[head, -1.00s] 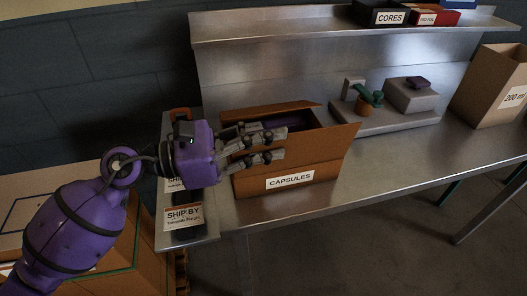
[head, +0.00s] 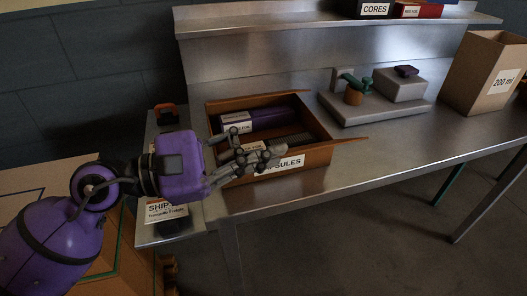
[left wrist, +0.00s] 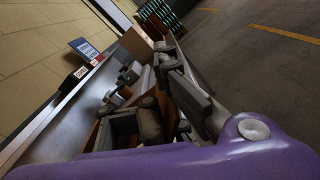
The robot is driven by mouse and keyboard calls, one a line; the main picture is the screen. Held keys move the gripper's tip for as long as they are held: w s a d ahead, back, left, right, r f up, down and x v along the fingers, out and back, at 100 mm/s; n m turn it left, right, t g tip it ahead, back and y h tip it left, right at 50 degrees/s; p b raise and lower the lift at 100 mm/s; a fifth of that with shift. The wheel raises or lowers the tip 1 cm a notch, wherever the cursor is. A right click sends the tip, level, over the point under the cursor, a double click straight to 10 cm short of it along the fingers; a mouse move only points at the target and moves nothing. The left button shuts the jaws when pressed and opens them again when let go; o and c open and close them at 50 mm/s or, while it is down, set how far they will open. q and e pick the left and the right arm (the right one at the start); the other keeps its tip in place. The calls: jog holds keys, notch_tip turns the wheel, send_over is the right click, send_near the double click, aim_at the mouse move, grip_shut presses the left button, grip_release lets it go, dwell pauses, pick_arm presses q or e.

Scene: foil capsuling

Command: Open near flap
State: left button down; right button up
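The brown carton (head: 318,158) labelled CAPSULES stands on the steel bench. The near flap cannot be made out clearly behind the fingers. In the left wrist view the fingers (left wrist: 168,105) also show apart. My right gripper is out of view.
A grey platform (head: 375,110) with a small fixture stands right of the carton. A tall 200 ml carton (head: 480,75) is further right. Bare bench lies right of the CAPSULES carton.

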pick_arm(q)
jog(key=shift+w+a, duration=0.1)
jog(key=shift+w, duration=0.2)
jog(key=c, duration=2.4)
grip_release()
jog(key=o, duration=0.4)
jog(key=shift+w+f, duration=0.1)
jog(key=shift+w, duration=0.05)
jog(key=v, duration=1.2)
